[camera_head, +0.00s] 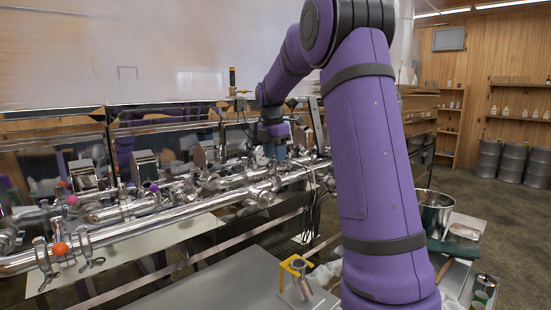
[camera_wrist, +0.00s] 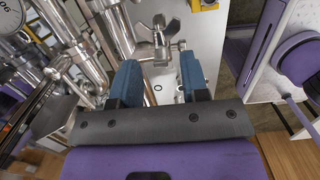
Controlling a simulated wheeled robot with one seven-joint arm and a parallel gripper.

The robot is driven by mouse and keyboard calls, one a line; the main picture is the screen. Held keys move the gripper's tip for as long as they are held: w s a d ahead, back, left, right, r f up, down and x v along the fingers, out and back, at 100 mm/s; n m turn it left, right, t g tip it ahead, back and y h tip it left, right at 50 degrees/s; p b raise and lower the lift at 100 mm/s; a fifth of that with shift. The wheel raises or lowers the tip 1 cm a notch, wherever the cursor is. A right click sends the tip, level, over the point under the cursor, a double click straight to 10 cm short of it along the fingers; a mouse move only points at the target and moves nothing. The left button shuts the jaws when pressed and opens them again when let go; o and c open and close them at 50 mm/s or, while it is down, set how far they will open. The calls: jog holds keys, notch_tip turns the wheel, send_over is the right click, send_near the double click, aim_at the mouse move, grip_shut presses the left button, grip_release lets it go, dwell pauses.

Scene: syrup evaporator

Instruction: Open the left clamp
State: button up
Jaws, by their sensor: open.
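My gripper (camera_head: 279,152) is at the far right end of the steel pipes in the head view, pointing down. In the wrist view its two blue fingers (camera_wrist: 160,80) are spread apart with nothing between them. A steel clamp with a wing nut (camera_wrist: 159,24) lies just beyond the fingertips, apart from them. In the head view several clamps sit along the pipes; one with wing nuts (camera_head: 91,262) is at the near left, well away from my gripper. I cannot tell which of them is the clamp in the wrist view.
Long steel pipes (camera_head: 160,223) cross the left and middle of the head view. A round gauge (camera_wrist: 10,14) is at the upper left of the wrist view. A yellow-framed stand (camera_head: 294,268) is on the grey table (camera_head: 235,285). A steel pot (camera_head: 434,207) stands right of my arm.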

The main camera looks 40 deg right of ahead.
notch_tip(320, 180, up, 9)
jog(key=shift+a, duration=0.45)
jog(key=shift+r, duration=0.1)
